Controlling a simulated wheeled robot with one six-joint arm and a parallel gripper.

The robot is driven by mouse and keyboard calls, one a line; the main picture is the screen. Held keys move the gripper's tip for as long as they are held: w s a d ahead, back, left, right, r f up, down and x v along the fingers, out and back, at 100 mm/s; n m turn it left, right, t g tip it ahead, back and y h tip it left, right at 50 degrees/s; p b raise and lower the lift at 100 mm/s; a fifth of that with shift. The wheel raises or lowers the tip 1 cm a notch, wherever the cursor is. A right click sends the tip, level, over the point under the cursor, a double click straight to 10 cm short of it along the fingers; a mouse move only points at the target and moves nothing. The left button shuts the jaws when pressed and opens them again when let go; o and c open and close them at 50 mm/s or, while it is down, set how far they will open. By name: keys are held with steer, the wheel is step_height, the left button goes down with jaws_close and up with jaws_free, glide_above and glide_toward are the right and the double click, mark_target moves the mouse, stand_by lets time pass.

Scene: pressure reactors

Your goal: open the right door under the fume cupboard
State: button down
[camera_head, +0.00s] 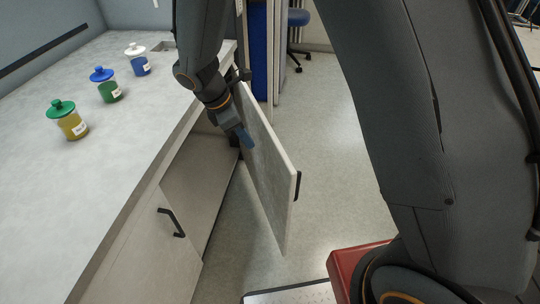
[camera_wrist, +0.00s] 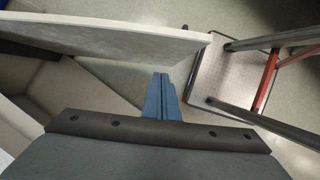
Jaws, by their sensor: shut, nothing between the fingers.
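The right door (camera_head: 268,172) under the fume cupboard stands swung well out from the cabinet front, with its dark handle (camera_head: 297,186) at the free edge. In the wrist view the door (camera_wrist: 130,38) crosses the upper left as a pale panel. My gripper (camera_head: 246,140) is shut and empty, on the cabinet side of the door, close to its inner face. Its blue fingers (camera_wrist: 161,96) are together in the wrist view. I cannot tell whether they touch the door. The left door (camera_head: 160,226) is closed, with a dark handle (camera_head: 171,222).
Three lidded jars, green (camera_head: 68,121), blue-lidded (camera_head: 106,86) and white-lidded (camera_head: 137,60), stand on the worktop (camera_head: 110,160). The cabinet opening (camera_head: 203,175) shows beside the door. A blue chair (camera_head: 298,20) is behind. Floor (camera_head: 330,180) right of the door is clear.

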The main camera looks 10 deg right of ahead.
steer(key=w+d+f+p, duration=0.1)
steer(key=d+f+p, duration=0.1)
steer(key=d+f, duration=0.5)
steer(key=shift+w+d+f, duration=0.15)
steer(key=shift+f, duration=0.95)
steer(key=shift+d, duration=0.1)
